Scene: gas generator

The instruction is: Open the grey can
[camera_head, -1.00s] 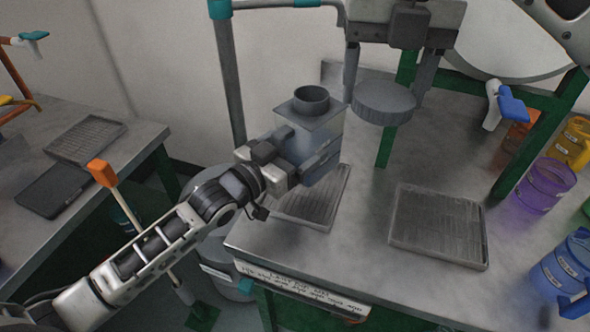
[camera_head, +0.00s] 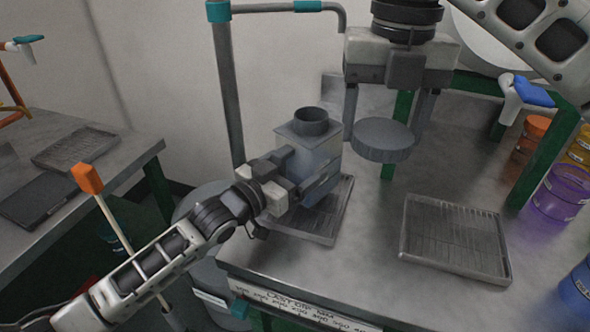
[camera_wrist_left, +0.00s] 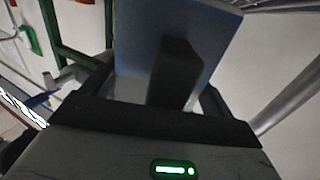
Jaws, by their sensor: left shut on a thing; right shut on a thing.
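The grey can (camera_head: 318,150) is a translucent grey-blue box with a dark round open neck (camera_head: 311,121) on top. It stands upright over the left tray in the head view. My right gripper (camera_head: 385,122) points down and is shut on the lid's sides.
The left tray (camera_head: 342,205) lies under the can and the right tray (camera_head: 455,262) is empty. Colored containers, among them a purple one (camera_head: 562,190), line the right edge. A grey pipe (camera_head: 228,90) stands behind the can. An orange-topped rod (camera_head: 88,178) rises beside my left arm.

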